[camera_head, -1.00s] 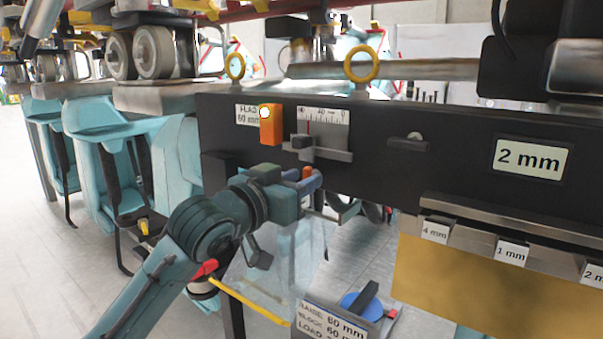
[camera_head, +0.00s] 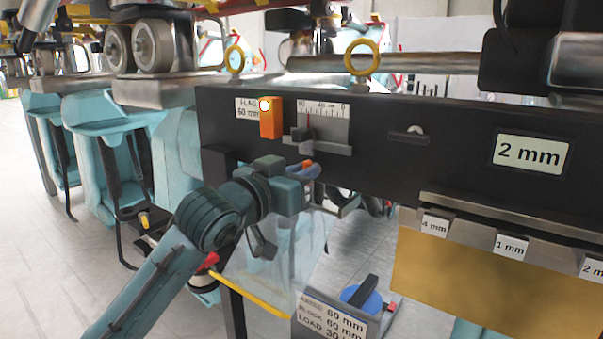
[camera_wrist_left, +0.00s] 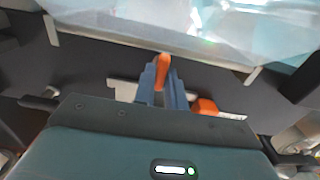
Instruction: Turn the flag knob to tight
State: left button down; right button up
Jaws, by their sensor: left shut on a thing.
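The small orange knob (camera_head: 308,165) sits low on the front of the black beam, under the ruler slide. My left gripper (camera_head: 303,171) is shut on it with its blue fingers, which hide part of it. In the left wrist view the orange knob (camera_wrist_left: 163,62) shows between the two fingertips. An orange block (camera_head: 271,122) with a lit white spot is on the beam at upper left, beside a label reading FLAG 60 mm (camera_head: 247,108). It also shows in the wrist view (camera_wrist_left: 206,106), apart from the fingers. My right gripper is not in view.
The ruler slide (camera_head: 330,147) and a short black lever (camera_head: 408,138) are on the black beam (camera_head: 450,160). A clear panel (camera_head: 285,262) hangs below the gripper. A blue dial (camera_head: 362,298) with a black handle stands lower right. Teal seats (camera_head: 125,170) stand at left.

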pick_arm(q)
jog(key=shift+m, duration=0.3)
jog(key=shift+s+d+f+m, duration=0.1)
jog(key=shift+m, duration=4.2)
jog(key=shift+s+d+f+m, duration=0.1)
jog(key=shift+m, duration=4.2)
jog(key=c, duration=1.5)
grip_release()
jog(key=shift+a, duration=0.1)
